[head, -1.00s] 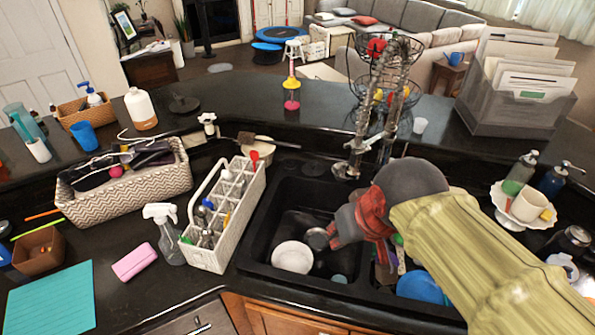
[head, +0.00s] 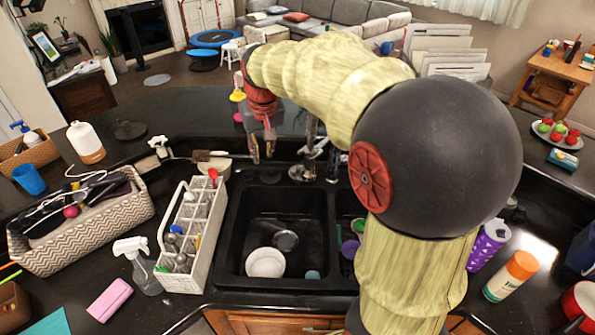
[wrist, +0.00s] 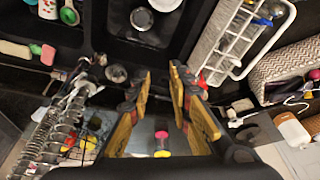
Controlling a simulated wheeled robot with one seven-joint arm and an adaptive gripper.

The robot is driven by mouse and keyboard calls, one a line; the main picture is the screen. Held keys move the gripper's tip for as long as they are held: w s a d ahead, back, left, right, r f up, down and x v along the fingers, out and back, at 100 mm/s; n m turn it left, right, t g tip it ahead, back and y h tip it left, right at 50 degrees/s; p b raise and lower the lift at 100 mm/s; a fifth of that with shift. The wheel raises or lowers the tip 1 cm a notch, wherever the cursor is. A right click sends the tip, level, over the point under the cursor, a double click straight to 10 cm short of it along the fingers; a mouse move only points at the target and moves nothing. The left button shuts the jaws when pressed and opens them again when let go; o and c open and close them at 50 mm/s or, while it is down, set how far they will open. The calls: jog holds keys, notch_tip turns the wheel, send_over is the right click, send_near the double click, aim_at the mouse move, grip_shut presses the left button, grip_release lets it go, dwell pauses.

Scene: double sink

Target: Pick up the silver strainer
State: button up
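A round silver piece (head: 285,240), which looks like the silver strainer, lies on the floor of the left basin (head: 240,225), just behind a white bowl (head: 265,263). It also shows at the top of the wrist view (wrist: 142,18); I cannot tell it surely from the basin's drain. My gripper (head: 263,147) is above the sink's back edge, well behind and apart from the silver piece. In the wrist view my gripper (wrist: 161,70) has its two yellow fingers apart with nothing between them.
A white caddy (head: 190,240) stands left of the sink, beside a spray bottle (head: 137,265) and a patterned basket (head: 80,235). The faucet base (wrist: 117,73) is close to my fingers. My arm hides much of the right basin.

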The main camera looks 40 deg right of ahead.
jog(key=w+d+f+m+p, duration=0.1)
jog(key=w+d+f+p, duration=0.15)
jog(key=w+d, duration=0.45)
jog(key=m+g+p, duration=0.3)
jog(key=p, duration=0.4)
send_over(299, 166)
jog(key=shift+y, duration=0.3)
jog(key=f, duration=2.3)
jog(key=shift+d, duration=0.2)
jog(key=shift+s+a+f+p, duration=0.1)
jog(key=shift+f+p, duration=0.15)
jog(key=shift+f, duration=1.75)
jog(key=shift+a+f+p, duration=0.1)
jog(key=shift+f+p, duration=0.1)
jog(key=shift+f, duration=1.75)
jog(key=shift+c, duration=1.1)
grip_shut()
